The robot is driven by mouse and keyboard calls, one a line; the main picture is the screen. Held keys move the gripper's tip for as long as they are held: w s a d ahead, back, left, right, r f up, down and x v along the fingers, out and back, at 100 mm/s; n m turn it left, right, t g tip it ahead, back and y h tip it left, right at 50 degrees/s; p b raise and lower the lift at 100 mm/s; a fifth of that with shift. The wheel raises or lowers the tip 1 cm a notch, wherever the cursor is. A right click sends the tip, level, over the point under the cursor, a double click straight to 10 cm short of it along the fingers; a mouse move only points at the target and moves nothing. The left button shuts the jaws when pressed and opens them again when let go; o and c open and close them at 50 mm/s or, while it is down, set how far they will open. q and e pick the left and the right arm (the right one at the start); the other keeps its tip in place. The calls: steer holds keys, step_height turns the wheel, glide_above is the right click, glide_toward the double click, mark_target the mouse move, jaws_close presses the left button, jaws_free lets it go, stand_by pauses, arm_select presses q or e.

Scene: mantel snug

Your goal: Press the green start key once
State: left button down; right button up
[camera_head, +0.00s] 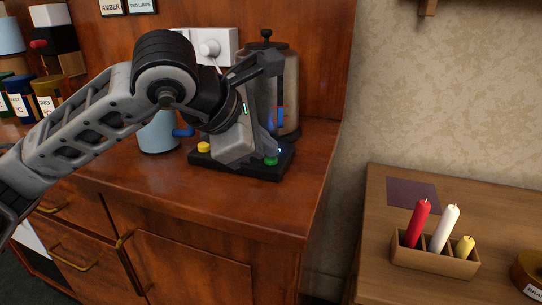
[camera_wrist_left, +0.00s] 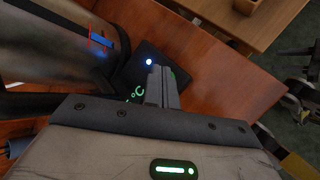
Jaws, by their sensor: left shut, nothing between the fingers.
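The green start key (camera_head: 271,160) is a small round key at the front right of a black base (camera_head: 245,169) on the wooden counter. A yellow key (camera_head: 204,147) sits at the base's left end. My left gripper (camera_head: 270,150) points down just above the green key, shut and empty. I cannot tell whether the fingertips touch the key. In the left wrist view the shut fingers (camera_wrist_left: 158,72) cover most of the green key; only a green sliver shows beside them. A blue light (camera_wrist_left: 149,61) glows beside them. My right gripper is not clearly seen.
A metal urn (camera_head: 291,75) stands behind the base. A light-blue mug (camera_head: 157,134) with a blue handle stands to the left. Several jars (camera_head: 47,84) are farther left. A lower table at right holds a candle box (camera_head: 432,262). The counter's right end is clear.

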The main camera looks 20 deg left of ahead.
mark_target(266, 164)
stand_by(0.4)
arm_select(q)
steer(key=shift+r+p, duration=0.4)
steer(key=shift+r, duration=0.4)
steer(key=shift+r+p, duration=1.6)
steer(key=shift+r, duration=0.95)
